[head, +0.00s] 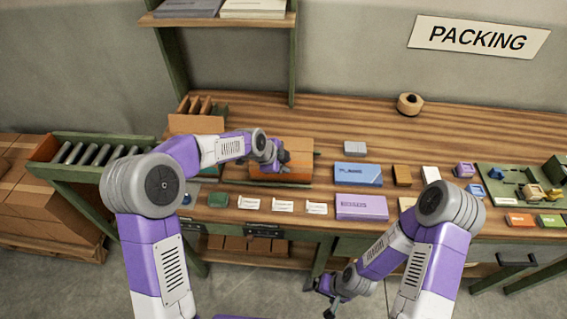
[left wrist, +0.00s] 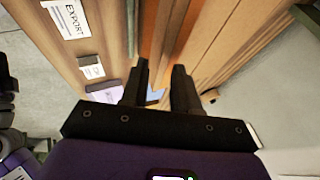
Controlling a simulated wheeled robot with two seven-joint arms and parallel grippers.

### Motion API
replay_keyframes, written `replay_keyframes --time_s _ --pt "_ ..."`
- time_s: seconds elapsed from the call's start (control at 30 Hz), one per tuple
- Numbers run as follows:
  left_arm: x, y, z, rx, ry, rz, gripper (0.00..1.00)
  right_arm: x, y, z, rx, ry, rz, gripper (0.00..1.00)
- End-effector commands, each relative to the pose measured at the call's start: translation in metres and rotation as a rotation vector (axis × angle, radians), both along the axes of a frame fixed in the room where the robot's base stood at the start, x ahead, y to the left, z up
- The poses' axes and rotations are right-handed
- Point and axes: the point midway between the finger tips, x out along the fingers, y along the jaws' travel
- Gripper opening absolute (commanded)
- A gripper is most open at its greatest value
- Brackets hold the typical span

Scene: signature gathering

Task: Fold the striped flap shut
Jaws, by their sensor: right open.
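An open brown box (head: 297,157) sits on the bench below my left forearm; its orange-brown panels (left wrist: 178,30) fill the upper middle of the left wrist view. I cannot make out stripes on any flap, so I cannot tell which panel is the striped one. My left gripper (head: 280,157) is at the box, partly hiding it. In the left wrist view its two dark fingers (left wrist: 161,80) stand apart with nothing clearly between them; contact with the box cannot be told. My right gripper (head: 332,297) is open and empty, low in front of the bench.
Blue (head: 358,174) and purple (head: 361,207) boxes stand right of the brown box. White label cards (head: 283,206) line the bench's front edge. A tape roll (head: 409,104) lies at the back, with clear bench around it. A roller conveyor (head: 95,155) is at left.

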Motion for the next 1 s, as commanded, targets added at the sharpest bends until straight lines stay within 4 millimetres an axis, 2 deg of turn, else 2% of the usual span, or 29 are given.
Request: replay_keyframes --time_s 0.13,0.33,0.57,0.7,0.77,1.0 --pt "0.0000 0.0000 0.0001 0.000 0.000 0.000 0.30 0.0001 0.0001 0.0000 0.000 0.000 0.000 0.94" --pt "-0.0002 0.0001 0.0001 0.000 0.000 0.000 0.00 0.0001 0.0001 0.0000 0.000 0.000 0.000 0.94" --pt "-0.0003 0.0001 0.0001 0.000 0.000 0.000 0.01 0.0000 0.0000 0.0000 0.000 0.000 0.000 0.94" --pt "-0.0002 0.0001 0.0001 0.000 0.000 0.000 0.22 0.0000 0.0000 0.0000 0.000 0.000 0.000 0.94" --pt "-0.0002 0.0001 0.0001 0.000 0.000 0.000 0.30 0.0000 0.0000 0.0000 0.000 0.000 0.000 0.94" --pt "-0.0002 0.0002 0.0003 0.000 0.000 0.000 0.30 0.0000 0.0001 0.0000 0.000 0.000 0.000 0.94"
